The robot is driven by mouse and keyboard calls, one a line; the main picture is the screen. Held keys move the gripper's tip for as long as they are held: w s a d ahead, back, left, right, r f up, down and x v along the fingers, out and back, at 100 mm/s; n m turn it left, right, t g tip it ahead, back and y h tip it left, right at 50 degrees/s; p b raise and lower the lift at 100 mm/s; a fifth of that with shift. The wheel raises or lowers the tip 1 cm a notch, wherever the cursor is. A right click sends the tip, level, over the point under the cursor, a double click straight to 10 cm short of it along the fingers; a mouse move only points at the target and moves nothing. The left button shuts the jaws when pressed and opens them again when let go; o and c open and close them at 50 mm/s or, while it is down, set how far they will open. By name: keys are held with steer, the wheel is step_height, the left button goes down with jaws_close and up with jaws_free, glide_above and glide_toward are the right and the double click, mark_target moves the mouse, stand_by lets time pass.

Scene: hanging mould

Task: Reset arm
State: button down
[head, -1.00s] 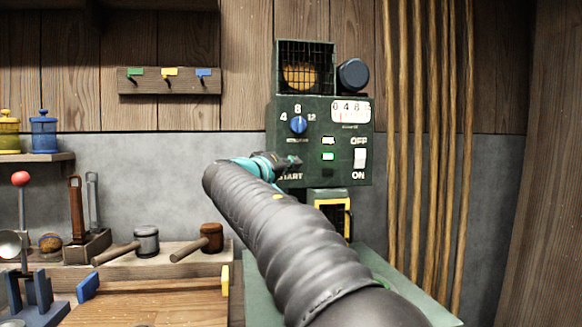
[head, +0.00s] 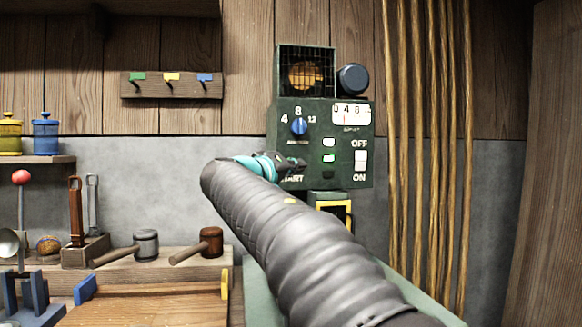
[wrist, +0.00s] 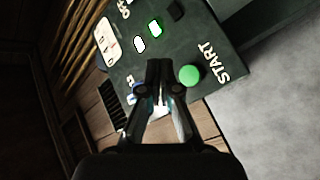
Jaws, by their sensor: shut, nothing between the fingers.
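My arm reaches from the bottom right of the head view up to the dark green machine (head: 345,180). My gripper (head: 299,164) is in front of the lower part of the machine's panel, by the START label. In the wrist view my gripper (wrist: 159,68) is shut and empty, with its fingertips together. A round green button (wrist: 190,75) lies just right of the fingertips there, next to the START label. I cannot tell how far the fingertips are from the panel. In the head view the arm hides the button.
The panel has a blue knob (head: 299,126), a white OFF/ON switch (head: 361,161) and a dial (head: 351,113). Brown ropes (head: 430,150) hang at the right. Two mallets (head: 146,244) and a wooden board (head: 150,305) are at the lower left. A hook rack (head: 171,86) is on the wall.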

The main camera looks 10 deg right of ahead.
steer(key=s+d+f+g+y+p, duration=0.1)
steer(key=s+d+f+g+y, duration=0.15)
steer(key=s+f, duration=0.65)
steer(key=s+d+f+g+y, duration=0.2)
steer(key=s+d+f+y, duration=0.2)
steer(key=s+f, duration=0.5)
steer(key=s+a+f+g+y, duration=0.1)
steer(key=s+a+f+y, duration=0.2)
steer(key=s+f, duration=0.7)
steer(key=s+a+f+g+y, duration=0.2)
steer(key=s+a+f+y, duration=0.1)
steer(key=s+f, duration=0.7)
steer(key=shift+s+f+m+y+p, duration=0.15)
steer(key=shift+f+m+y+p, duration=0.2)
steer(key=shift+f+y, duration=0.35)
steer(key=shift+f, duration=0.15)
stand_by(0.9)
